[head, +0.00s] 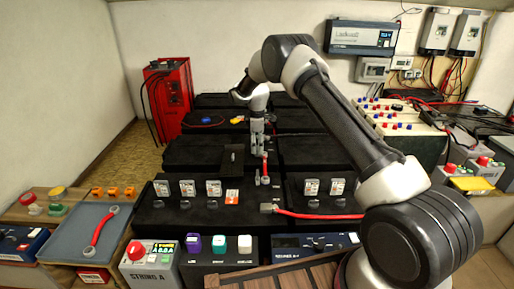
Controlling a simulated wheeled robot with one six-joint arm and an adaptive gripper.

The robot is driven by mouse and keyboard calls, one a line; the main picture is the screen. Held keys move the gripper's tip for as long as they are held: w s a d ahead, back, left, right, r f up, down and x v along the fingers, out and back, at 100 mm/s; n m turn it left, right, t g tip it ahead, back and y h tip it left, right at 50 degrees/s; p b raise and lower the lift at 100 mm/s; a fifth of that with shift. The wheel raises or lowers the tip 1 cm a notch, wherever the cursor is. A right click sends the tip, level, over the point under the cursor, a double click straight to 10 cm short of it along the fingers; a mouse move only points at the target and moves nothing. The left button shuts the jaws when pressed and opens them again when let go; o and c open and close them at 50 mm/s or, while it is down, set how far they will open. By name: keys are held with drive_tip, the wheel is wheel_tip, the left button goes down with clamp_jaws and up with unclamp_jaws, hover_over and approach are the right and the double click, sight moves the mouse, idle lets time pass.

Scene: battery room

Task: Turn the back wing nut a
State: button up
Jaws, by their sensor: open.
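My gripper (257,150) points down over the black battery blocks in the middle of the head view. It is open, but its fingers are small and partly merge with the dark background. Just below and to the right of it is a short red cable link (264,167), with a small grey metal fitting (265,181) at its near end. I cannot tell which small part here is the back wing nut; it is too small or hidden by the gripper. No held object shows in the jaws.
A grey lug (268,208) with a red cable (318,215) lies on the near block. White-labelled cards (213,188) stand in rows. A blue-grey tray (75,245) holds a red link (104,226). A red cabinet (168,95) stands back left; a cream battery bank (405,130) stands right.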

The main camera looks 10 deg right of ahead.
drive_tip(key=shift+f, duration=0.65)
drive_tip(key=shift+c, duration=0.2)
drive_tip(key=c, duration=1)
